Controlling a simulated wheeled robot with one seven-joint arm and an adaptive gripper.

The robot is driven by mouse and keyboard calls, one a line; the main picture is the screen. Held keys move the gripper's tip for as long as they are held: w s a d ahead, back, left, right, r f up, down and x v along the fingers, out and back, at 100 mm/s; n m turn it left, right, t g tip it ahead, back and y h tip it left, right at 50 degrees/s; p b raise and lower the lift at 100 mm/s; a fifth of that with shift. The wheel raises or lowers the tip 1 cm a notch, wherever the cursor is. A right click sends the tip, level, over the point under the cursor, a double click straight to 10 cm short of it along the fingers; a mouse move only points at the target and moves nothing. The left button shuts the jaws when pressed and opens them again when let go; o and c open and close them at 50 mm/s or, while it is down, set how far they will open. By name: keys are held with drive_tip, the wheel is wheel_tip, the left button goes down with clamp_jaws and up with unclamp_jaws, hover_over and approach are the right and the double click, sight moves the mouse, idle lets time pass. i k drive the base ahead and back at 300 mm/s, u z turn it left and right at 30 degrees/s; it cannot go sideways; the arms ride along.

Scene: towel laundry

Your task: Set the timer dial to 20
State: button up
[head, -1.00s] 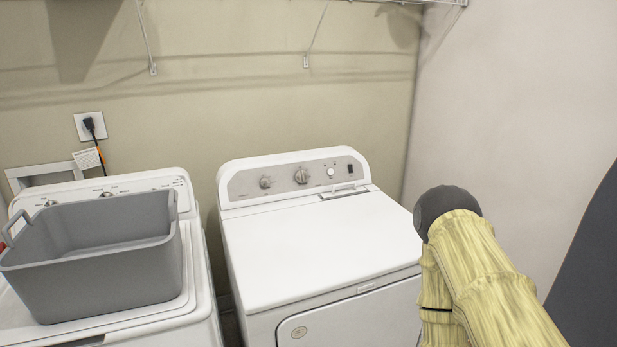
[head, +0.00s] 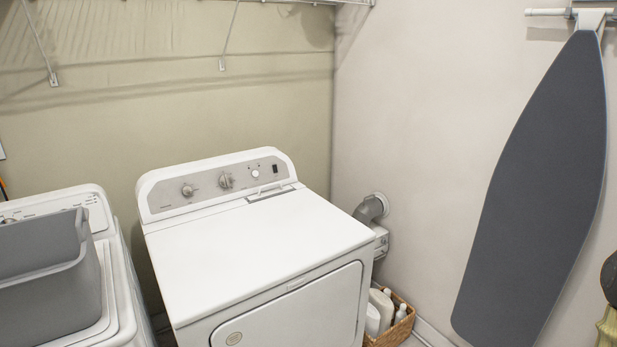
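The white dryer (head: 250,245) stands in the middle of the head view with its door shut. Its grey control panel (head: 205,190) carries a smaller knob (head: 187,190) at the left, a larger dial (head: 225,181) in the middle, and a round white button (head: 255,173) at the right. Which knob is the timer dial, and the numbers around them, are too small to read. My gripper is not in view.
A grey basket (head: 45,270) sits on the washer (head: 120,300) at the left. A wicker basket with bottles (head: 387,312) and a vent duct (head: 371,209) are right of the dryer. An ironing board (head: 540,190) hangs on the right wall. The dryer top is clear.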

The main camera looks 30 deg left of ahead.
sight(225, 180)
drive_tip(key=z, duration=0.9)
drive_tip(key=i, duration=1.4)
drive_tip(key=u, duration=3)
